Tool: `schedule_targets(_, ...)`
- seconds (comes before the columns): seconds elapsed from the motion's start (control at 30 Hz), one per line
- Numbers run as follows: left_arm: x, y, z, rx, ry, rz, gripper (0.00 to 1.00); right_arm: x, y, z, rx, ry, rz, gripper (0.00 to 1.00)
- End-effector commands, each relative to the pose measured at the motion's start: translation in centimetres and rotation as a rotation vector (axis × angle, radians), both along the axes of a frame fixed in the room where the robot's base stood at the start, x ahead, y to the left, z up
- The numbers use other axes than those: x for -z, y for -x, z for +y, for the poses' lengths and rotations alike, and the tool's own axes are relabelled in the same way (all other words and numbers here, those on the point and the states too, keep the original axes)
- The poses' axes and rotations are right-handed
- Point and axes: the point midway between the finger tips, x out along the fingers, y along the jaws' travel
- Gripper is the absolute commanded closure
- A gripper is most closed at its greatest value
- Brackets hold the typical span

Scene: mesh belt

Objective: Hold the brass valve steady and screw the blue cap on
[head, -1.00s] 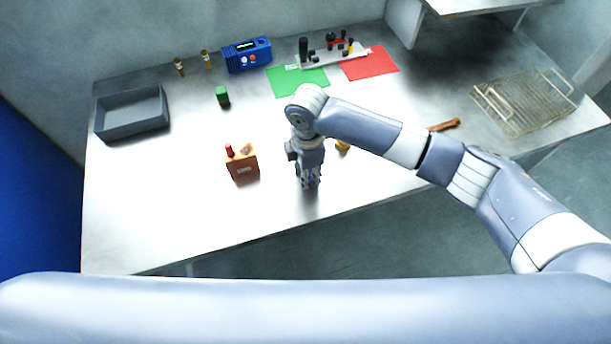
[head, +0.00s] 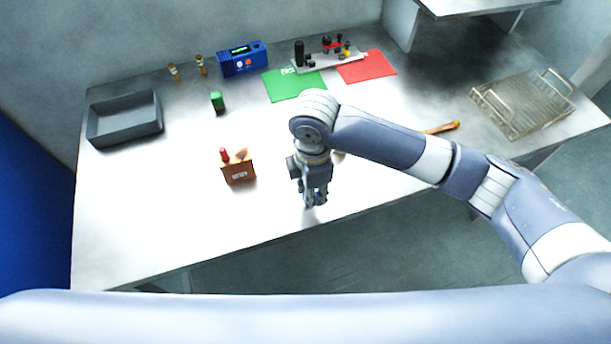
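Two small brass-coloured pieces, a left one (head: 174,72) and a right one (head: 200,65), stand upright at the back left of the table; I cannot tell whether either is the brass valve. I cannot make out a blue cap. My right gripper (head: 314,201) points down low over the front middle of the table, right of a brown box. It is small and partly blocked by its own wrist, so its opening and anything between the fingers cannot be made out. My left gripper is not in view.
The brown box (head: 239,173) has a red piece on top. A green block (head: 217,102), grey tray (head: 125,120), blue device (head: 244,60), green mat (head: 294,87), red mat (head: 367,67) and wire basket (head: 522,104) stand around. The table's front left is clear.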

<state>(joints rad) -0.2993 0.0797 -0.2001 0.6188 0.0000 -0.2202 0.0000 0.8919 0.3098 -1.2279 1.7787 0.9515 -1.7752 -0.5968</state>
Motion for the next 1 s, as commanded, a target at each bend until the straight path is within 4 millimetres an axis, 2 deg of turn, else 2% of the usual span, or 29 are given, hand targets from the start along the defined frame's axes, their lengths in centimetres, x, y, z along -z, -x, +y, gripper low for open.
schedule_targets(0.03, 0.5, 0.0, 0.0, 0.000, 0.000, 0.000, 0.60, 0.2, 1.2, -0.3, -0.004, -0.002, 0.000, 0.85)
schedule_targets(0.2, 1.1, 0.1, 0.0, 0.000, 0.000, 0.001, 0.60, -0.3, 4.9, -1.2, -0.003, -0.002, 0.000, 0.85)
schedule_targets(0.4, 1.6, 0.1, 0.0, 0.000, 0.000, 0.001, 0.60, -0.6, 8.0, -2.0, -0.002, -0.001, 0.000, 0.85)
schedule_targets(0.63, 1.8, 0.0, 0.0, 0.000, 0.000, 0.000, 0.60, -0.9, 9.6, -2.5, 0.000, 0.000, 0.000, 0.85)
schedule_targets(1.0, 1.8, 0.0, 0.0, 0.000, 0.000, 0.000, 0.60, -0.9, 9.8, -2.5, 0.001, 0.000, 0.000, 0.85)
